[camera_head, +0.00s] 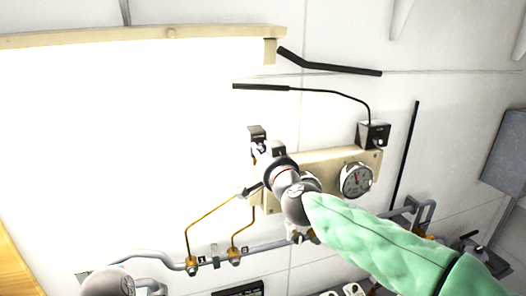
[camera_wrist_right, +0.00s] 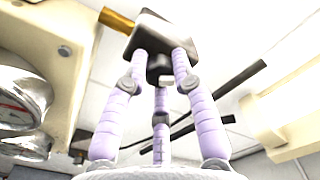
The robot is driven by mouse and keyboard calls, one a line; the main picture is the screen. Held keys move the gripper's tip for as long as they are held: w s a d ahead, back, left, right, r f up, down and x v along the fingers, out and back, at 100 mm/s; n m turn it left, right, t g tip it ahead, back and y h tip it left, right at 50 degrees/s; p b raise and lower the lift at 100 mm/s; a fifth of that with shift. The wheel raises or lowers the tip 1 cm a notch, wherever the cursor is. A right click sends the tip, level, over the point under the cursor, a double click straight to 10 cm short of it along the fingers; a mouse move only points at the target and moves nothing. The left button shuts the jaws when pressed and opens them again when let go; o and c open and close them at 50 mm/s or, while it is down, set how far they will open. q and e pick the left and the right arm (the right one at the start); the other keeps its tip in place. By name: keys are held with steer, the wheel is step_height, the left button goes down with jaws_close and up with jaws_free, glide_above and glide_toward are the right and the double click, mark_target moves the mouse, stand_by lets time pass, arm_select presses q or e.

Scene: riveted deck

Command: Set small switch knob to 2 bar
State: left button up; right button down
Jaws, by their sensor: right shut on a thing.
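The small switch knob (camera_wrist_right: 159,68) is a short dark cylinder under a dark box (camera_wrist_right: 165,35) in the right wrist view. My right gripper (camera_wrist_right: 161,72) has its lilac fingers closed around the knob, with two tips on either side and one finger below. In the head view my right gripper (camera_head: 262,160) reaches the left end of the cream panel (camera_head: 325,158), just below a small black box (camera_head: 257,132). The gripper and wrist hide the knob there, and I cannot read its setting.
A round gauge (camera_head: 356,180) sits on the panel beside my arm. A black box (camera_head: 373,134) with a thin bent rod stands at the panel's right end. Brass pipes (camera_head: 207,216) and a grey pipe run below. A bright cream-framed board (camera_head: 130,37) fills the left.

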steer(key=shift+d+r+m, duration=0.1)
steer(key=shift+r+m, duration=0.2)
steer(key=shift+m, duration=0.5)
steer(key=m+b, duration=0.1)
steer(key=m, duration=0.3)
steer(key=m+b, duration=0.1)
steer(key=m, duration=0.5)
steer(key=shift+d+b, duration=0.1)
steer(key=shift+b, duration=0.2)
steer(key=shift+m, duration=0.3)
steer(key=c, duration=1.3)
jaws_free()
steer(key=shift+o, duration=1.4)
steer(key=shift+f, duration=0.2)
